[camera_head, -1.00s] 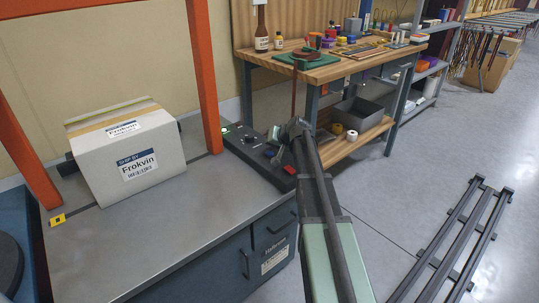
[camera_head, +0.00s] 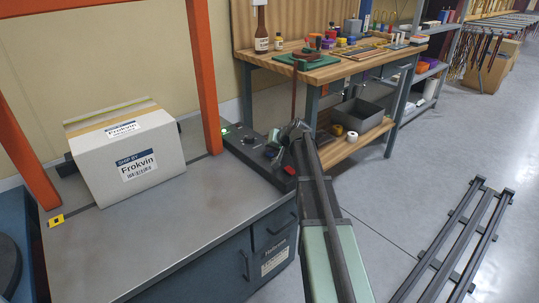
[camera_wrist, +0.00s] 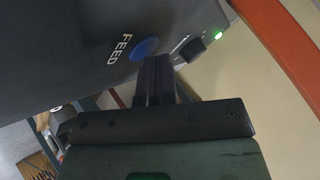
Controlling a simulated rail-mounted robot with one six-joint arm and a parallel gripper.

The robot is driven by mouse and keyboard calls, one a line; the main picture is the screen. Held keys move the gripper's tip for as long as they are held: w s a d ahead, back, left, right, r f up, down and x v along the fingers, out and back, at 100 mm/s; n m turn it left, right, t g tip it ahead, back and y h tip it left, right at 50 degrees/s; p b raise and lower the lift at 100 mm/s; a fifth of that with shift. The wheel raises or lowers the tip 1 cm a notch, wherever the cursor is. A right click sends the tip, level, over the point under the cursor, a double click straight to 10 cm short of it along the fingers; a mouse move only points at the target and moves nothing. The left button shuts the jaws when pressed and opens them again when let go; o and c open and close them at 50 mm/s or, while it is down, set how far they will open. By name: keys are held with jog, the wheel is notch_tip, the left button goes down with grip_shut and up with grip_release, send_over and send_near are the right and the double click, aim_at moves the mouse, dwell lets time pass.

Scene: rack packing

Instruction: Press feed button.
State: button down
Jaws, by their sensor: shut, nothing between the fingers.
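The feed button (camera_wrist: 146,47) is a round blue button beside the white FEED label on a dark control panel (camera_wrist: 70,50). In the head view the same panel (camera_head: 239,148) lies along the right end of the grey bench, and the button is hard to make out behind my gripper. My gripper (camera_wrist: 157,62) is shut and empty, with its fingertips close to the button's lower edge in the wrist view. Whether they touch it I cannot tell. In the head view my gripper (camera_head: 274,143) is low over the panel.
A black knob (camera_wrist: 191,50) and a lit green lamp (camera_wrist: 218,35) sit beside the button. A red control (camera_head: 289,170) is at the panel's near end. An orange post (camera_head: 204,75) stands left of the panel. A white carton (camera_head: 130,160) is on the bench. A wooden workbench (camera_head: 335,68) stands behind.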

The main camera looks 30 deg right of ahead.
jog(key=shift+r+p, duration=0.8)
notch_tip(320, 180, up, 5)
jog(key=p, duration=0.5)
jog(key=shift+r, duration=0.15)
dwell(0.6)
